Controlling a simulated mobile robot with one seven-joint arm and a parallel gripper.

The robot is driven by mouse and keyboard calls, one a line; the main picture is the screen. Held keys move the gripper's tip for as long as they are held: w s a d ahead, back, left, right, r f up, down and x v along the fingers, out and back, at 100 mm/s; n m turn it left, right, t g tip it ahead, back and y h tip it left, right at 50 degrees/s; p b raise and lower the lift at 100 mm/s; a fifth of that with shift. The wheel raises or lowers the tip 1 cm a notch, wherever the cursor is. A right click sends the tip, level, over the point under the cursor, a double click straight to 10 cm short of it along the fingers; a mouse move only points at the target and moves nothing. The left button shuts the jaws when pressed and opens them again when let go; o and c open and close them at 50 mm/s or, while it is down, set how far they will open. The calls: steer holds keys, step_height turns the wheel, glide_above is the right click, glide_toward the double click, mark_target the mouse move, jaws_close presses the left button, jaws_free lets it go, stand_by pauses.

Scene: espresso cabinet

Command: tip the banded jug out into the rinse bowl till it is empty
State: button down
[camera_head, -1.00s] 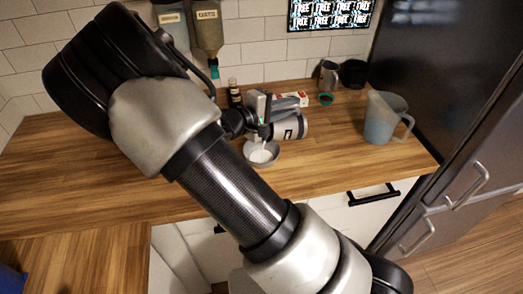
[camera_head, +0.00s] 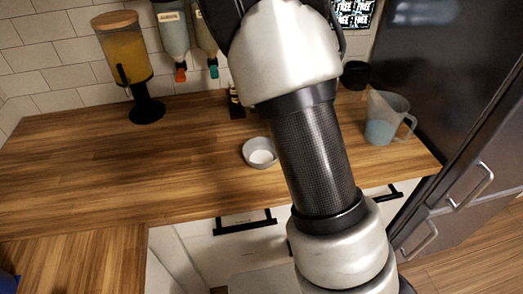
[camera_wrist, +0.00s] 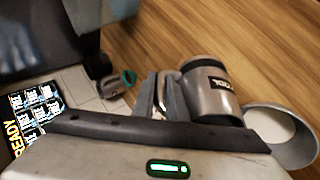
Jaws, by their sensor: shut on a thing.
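The banded jug (camera_wrist: 208,98) is a silver metal jug with a dark label band, seen in the wrist view; my arm hides it in the head view. My gripper (camera_wrist: 170,96) is shut on its handle side. The jug's dark round end faces up in the wrist view; I cannot tell its exact tilt or whether anything is left inside. The rinse bowl (camera_head: 247,155) is a small grey bowl on the counter with white liquid in it. It also shows beside the jug in the wrist view (camera_wrist: 301,156). No stream is visible between them.
A clear measuring jug (camera_head: 383,118) with blue contents stands at the right, near a black container (camera_head: 355,75). An orange drink dispenser (camera_head: 122,55) stands at the back left. A small dark bottle (camera_head: 236,103) is behind the bowl. The counter's left and middle are clear.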

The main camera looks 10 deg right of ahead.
steer(key=shift+d+f+y+p, duration=0.25)
steer(key=shift+d+y+p, duration=0.5)
steer(key=shift+p, duration=0.25)
steer(key=shift+w+d+f+m+g+y+p, duration=0.15)
steer(key=shift+d+f+m+g+y+p, duration=0.2)
steer(key=shift+d+f+y+p, duration=0.7)
steer(key=shift+w+d+f+m+g+y+p, duration=0.15)
steer(key=shift+d+f+m+y+p, duration=0.4)
steer(key=shift+d+f+y, duration=1.2)
steer(key=shift+f+y, duration=0.45)
steer(key=shift+y, duration=0.1)
steer(key=shift+r, duration=0.15)
